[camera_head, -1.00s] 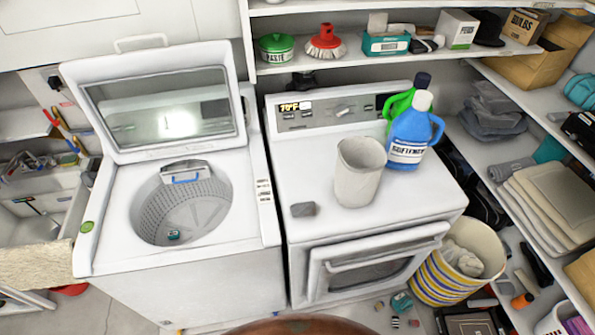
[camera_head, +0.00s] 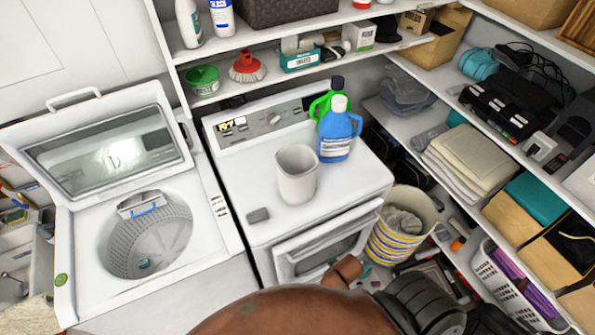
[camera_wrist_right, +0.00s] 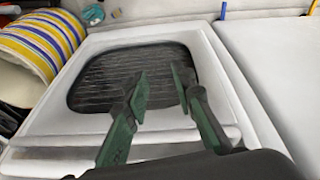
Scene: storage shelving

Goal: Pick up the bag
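A crumpled grey bag-like item (camera_head: 405,92) lies on the right-hand shelf behind the detergent bottles; I cannot tell for sure that it is the bag. A pale, crumpled cloth or bag (camera_head: 402,221) also sits inside the striped basket (camera_head: 396,238). My right gripper (camera_wrist_right: 161,82) shows in the right wrist view with two green-black fingers apart and nothing between them. It is in front of the dryer door's dark window (camera_wrist_right: 135,72). Part of my right arm shows at the bottom of the head view, but its fingers are not clear there. My left gripper is out of view.
The dryer (camera_head: 330,218) carries a white pitcher (camera_head: 297,177), a blue bottle (camera_head: 336,140) and a green one. The open washer (camera_head: 87,238) stands to the left. Crowded shelves (camera_head: 415,140) line the back and right, with a purple-filled crate (camera_head: 497,280) low right.

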